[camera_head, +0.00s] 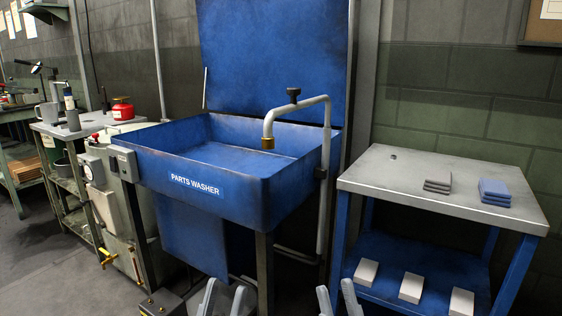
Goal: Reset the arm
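My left gripper (224,296) shows at the bottom edge, left of the middle. Its two grey fingers point up and stand apart, with nothing seen between them. My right gripper (336,293) shows at the bottom edge, right of the middle. Its two fingers also stand apart, with nothing seen between them. Both grippers show low in front of the blue parts washer (262,190), apart from each other. The rest of both arms is outside the picture.
A grey tap pipe (325,150) arches over the washer basin. At right, a metal-topped table (400,180) holds grey cloths (438,187) and blue cloths (494,192); white blocks (411,288) lie on its lower shelf. A red can (122,110) stands on a bench at left.

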